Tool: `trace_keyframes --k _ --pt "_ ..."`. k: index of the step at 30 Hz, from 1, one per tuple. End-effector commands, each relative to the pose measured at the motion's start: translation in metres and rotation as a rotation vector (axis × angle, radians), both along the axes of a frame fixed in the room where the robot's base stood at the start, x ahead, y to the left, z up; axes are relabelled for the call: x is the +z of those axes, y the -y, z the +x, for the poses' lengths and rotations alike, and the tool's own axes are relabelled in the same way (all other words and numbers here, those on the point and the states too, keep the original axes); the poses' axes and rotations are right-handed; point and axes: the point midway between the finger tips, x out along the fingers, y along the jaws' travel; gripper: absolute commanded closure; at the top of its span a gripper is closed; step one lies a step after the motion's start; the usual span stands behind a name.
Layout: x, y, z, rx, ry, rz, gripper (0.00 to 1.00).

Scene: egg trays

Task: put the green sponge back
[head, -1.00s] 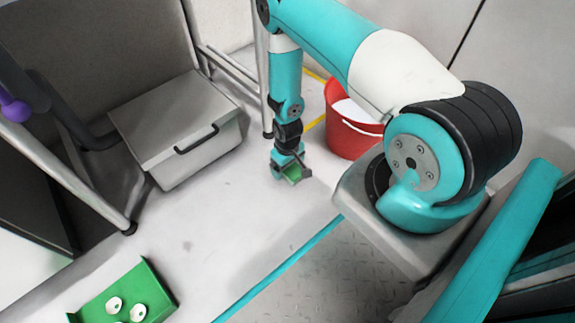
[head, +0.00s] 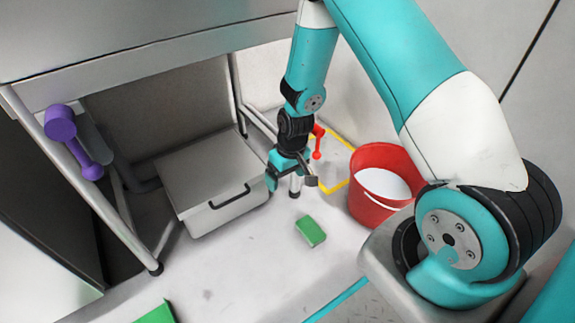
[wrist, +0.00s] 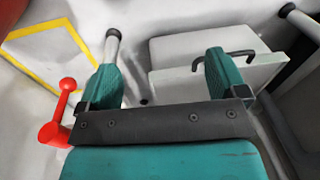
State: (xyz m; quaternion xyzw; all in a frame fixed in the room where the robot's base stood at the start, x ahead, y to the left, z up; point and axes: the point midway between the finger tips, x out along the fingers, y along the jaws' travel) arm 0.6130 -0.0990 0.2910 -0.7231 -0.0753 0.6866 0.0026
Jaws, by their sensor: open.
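The green sponge (head: 311,231) lies flat on the pale floor in the head view, left of the red bucket and in front of the grey lidded box. Nothing touches it. My gripper (head: 292,182) is open and empty, raised behind the sponge and apart from it. In the wrist view my gripper (wrist: 163,72) shows its two teal fingers spread wide with nothing between them. The sponge does not show in the wrist view.
A red bucket (head: 370,206) with white contents stands right of the sponge. A red dumbbell-shaped object (head: 318,142) is near a yellow floor outline (head: 336,188). The grey box (head: 236,205) sits under the table. A purple dumbbell-shaped object (head: 75,142) is at left. Floor around the sponge is clear.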

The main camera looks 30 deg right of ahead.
Motion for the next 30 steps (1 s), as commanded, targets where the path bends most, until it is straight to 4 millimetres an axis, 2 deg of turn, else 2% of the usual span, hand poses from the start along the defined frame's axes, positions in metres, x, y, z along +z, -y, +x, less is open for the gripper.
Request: trace_keyframes --k 1,3,5,7,9,11,12,15,18,21,25,30 --pt "0.038 -0.017 0.003 0.028 0.022 0.025 0.09" --pt "0.083 -0.041 -0.003 0.067 0.033 0.061 0.09" --pt "0.120 -0.060 -0.013 0.103 0.041 0.091 0.09" --pt "0.161 -0.081 -0.031 0.153 0.049 0.124 0.09" --pt "0.198 -0.100 -0.054 0.205 0.057 0.153 0.09" --pt "0.227 -0.113 -0.078 0.255 0.062 0.176 0.09" --pt "0.244 -0.121 -0.095 0.288 0.065 0.188 0.09" --pt "0.277 -0.134 -0.138 0.369 0.071 0.212 0.09" --pt "0.298 -0.141 -0.174 0.436 0.075 0.226 0.09" --pt "0.309 -0.143 -0.199 0.483 0.076 0.232 0.09" --pt "0.314 -0.144 -0.213 0.509 0.077 0.234 0.09" --pt "0.314 -0.144 -0.215 0.511 0.075 0.234 0.09"
